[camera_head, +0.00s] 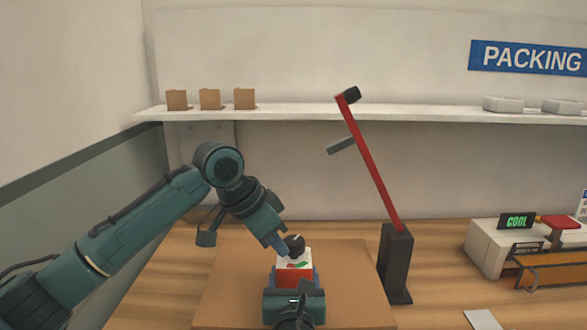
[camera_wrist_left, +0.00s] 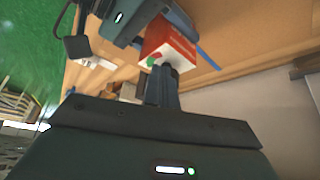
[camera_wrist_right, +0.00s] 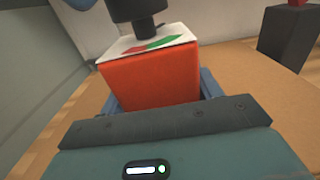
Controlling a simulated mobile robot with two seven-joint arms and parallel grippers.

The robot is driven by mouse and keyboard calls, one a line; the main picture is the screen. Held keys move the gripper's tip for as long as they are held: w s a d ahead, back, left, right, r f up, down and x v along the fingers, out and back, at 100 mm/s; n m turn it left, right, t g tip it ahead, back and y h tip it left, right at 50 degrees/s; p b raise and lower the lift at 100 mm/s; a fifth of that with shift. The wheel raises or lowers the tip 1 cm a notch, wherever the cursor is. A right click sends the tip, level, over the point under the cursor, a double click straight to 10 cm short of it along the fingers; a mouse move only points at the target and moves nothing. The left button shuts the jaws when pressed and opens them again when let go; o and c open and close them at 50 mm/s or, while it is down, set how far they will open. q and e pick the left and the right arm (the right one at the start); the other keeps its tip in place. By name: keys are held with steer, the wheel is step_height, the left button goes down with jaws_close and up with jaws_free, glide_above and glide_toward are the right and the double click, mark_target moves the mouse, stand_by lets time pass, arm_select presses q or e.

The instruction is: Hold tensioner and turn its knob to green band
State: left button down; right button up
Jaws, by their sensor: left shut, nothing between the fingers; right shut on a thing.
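The tensioner (camera_head: 293,278) is a red box with a white top face carrying a green band (camera_wrist_right: 160,43) and a red band (camera_wrist_right: 134,50). A black knob (camera_head: 294,243) stands upright on its top; it also shows at the top edge of the right wrist view (camera_wrist_right: 147,26). My right gripper (camera_head: 295,280) is shut on the tensioner, one finger on each side, above the board. My left gripper (camera_head: 286,249) is shut and empty, its fingertips close beside the knob; I cannot tell if they touch it. The left wrist view shows the shut fingers (camera_wrist_left: 162,92) in front of the tensioner (camera_wrist_left: 168,45).
A brown board (camera_head: 235,285) lies on the wooden table. A black stand (camera_head: 396,262) with a tilted red lever (camera_head: 370,160) stands to the right. A white machine with a "COOL" display (camera_head: 517,221) is at far right. A shelf (camera_head: 300,112) with small boxes runs behind.

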arm_select(q)
steer(key=shift+w, duration=0.2)
steer(key=shift+w+a, duration=0.5)
steer(key=shift+w, duration=0.5)
stand_by(0.5)
steer(key=shift+a, duration=0.1)
step_height(320, 180, up, 6)
steer(key=shift+a, duration=0.35)
stand_by(0.4)
steer(key=shift+s, duration=0.1)
